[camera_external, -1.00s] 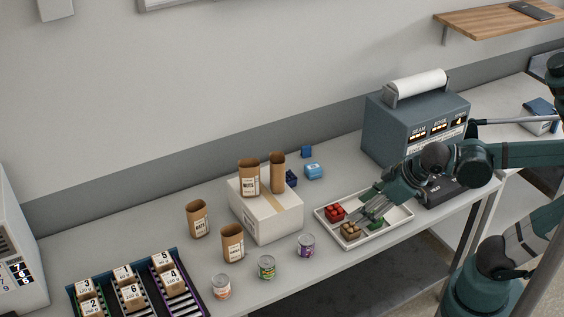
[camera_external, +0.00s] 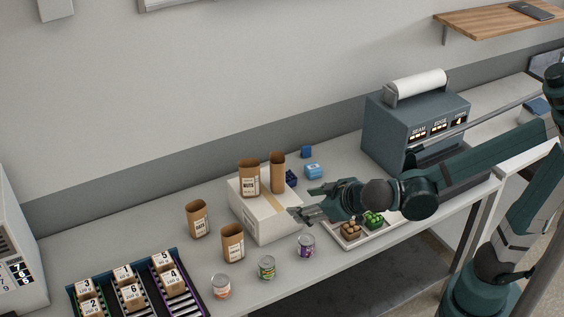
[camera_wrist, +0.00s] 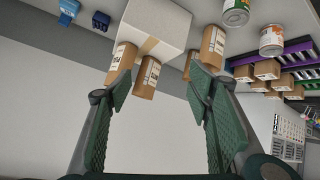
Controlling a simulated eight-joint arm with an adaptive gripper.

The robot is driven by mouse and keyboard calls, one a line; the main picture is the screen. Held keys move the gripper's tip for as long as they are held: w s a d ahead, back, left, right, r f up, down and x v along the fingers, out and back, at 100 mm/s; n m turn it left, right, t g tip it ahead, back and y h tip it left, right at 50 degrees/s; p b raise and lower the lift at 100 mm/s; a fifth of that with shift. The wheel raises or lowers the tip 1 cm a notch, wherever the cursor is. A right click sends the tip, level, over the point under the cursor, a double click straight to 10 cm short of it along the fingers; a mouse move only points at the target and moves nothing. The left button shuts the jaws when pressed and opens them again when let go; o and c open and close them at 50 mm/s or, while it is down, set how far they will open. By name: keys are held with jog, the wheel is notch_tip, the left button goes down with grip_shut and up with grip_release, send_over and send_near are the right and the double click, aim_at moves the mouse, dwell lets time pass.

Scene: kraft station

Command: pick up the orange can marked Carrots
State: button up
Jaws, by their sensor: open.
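The orange can (camera_external: 221,286) stands upright at the front of the table, left of a green can (camera_external: 267,267) and a purple can (camera_external: 306,245). Its lettering is too small to read. The orange can also shows at the upper right in the wrist view (camera_wrist: 272,42), beside the green can (camera_wrist: 236,12). My gripper (camera_external: 306,203) is open and empty, beside the right side of the white box, up and to the right of the orange can. In the wrist view my gripper's fingers (camera_wrist: 161,75) stand wide apart.
The white box (camera_external: 277,224) bears brown cartons, and two more (camera_external: 197,219) (camera_external: 232,243) stand left of it. A rack of numbered packets (camera_external: 189,300) lies left of the orange can. A tray (camera_external: 348,245) of produce is partly hidden under my arm.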

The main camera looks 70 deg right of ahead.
jog(key=w+a+m+t+h+b, duration=0.1)
jog(key=w+a+t+h+b, duration=0.15)
jog(key=w+a, duration=0.75)
jog(key=m+t, duration=0.1)
jog(key=t, duration=0.4)
send_over(227, 285)
jog(key=v, duration=0.5)
notch_tip(227, 285, down, 20)
jog(key=shift+s, duration=0.15)
jog(key=shift+d, duration=0.1)
jog(key=shift+b+x, duration=0.5)
jog(key=shift+x, duration=0.8)
jog(key=shift+b+x, duration=0.75)
jog(key=shift+x, duration=1.85)
jog(key=c, duration=1.1)
